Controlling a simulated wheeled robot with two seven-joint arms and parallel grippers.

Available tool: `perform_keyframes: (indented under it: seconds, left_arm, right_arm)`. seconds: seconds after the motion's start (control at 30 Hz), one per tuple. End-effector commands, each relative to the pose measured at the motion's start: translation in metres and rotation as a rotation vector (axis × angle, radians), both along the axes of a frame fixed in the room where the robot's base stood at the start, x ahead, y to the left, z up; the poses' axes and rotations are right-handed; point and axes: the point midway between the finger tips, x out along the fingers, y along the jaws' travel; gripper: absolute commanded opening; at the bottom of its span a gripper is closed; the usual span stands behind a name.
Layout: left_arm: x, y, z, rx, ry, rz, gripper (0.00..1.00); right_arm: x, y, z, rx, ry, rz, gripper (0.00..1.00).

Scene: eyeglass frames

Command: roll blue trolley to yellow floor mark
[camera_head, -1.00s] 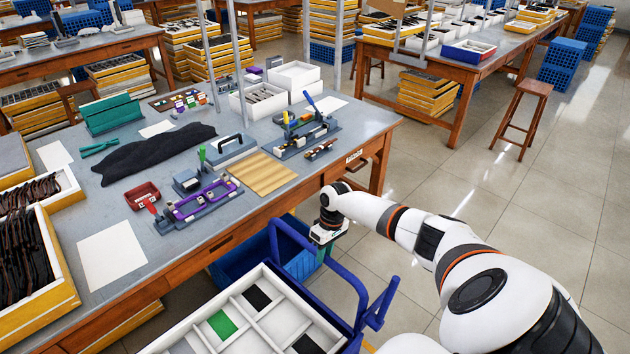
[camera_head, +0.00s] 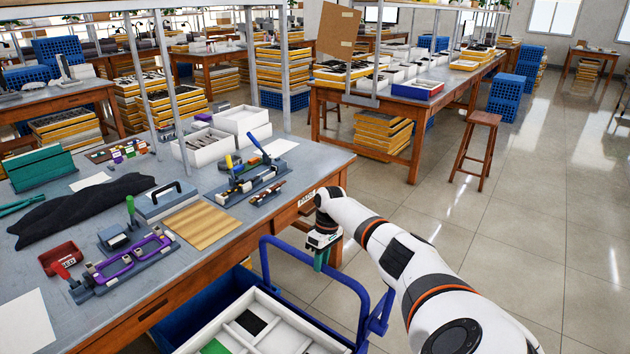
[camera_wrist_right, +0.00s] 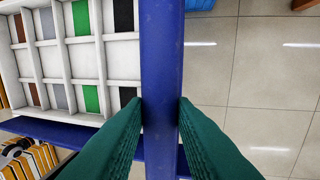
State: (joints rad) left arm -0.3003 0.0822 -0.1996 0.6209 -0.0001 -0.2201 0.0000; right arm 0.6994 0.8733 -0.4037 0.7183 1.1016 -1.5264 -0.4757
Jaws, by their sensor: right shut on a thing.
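The blue trolley (camera_head: 386,308) stands low in front of me, beside the workbench, partly cut off by the bottom edge of the head view. It carries a white divided tray (camera_head: 300,328) with green, black and grey pieces. My right gripper (camera_head: 321,260) is at the trolley's raised blue handle. In the right wrist view its green fingers (camera_wrist_right: 160,125) are shut on the handle bar (camera_wrist_right: 162,50), one on each side. The tray (camera_wrist_right: 70,56) shows left of the bar there. I cannot see the yellow floor mark. My left gripper is not in view.
The workbench (camera_head: 215,215) with frame-making tools runs along the left. A wooden stool (camera_head: 477,150) and a second bench (camera_head: 420,98) with yellow trays stand further back. The tiled floor (camera_head: 530,230) on the right is open. Blue crates (camera_head: 510,97) stand beyond the stool.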

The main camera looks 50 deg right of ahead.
Motion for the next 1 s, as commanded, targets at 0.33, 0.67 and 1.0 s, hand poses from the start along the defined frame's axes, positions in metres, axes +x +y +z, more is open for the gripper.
perform_keyframes:
  seconds: [0.33,0.67,1.0]
  left_arm:
    - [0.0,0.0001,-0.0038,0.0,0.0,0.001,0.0]
    - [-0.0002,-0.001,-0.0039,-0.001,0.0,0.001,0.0]
    - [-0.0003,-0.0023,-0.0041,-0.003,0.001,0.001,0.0]
  right_arm:
    - [0.0006,-0.0056,0.0015,-0.002,-0.002,0.001,0.0]
    - [0.0006,-0.0047,0.001,0.0,0.0,0.001,0.44]
    - [0.0009,-0.0064,0.0097,0.0,-0.002,0.003,0.44]
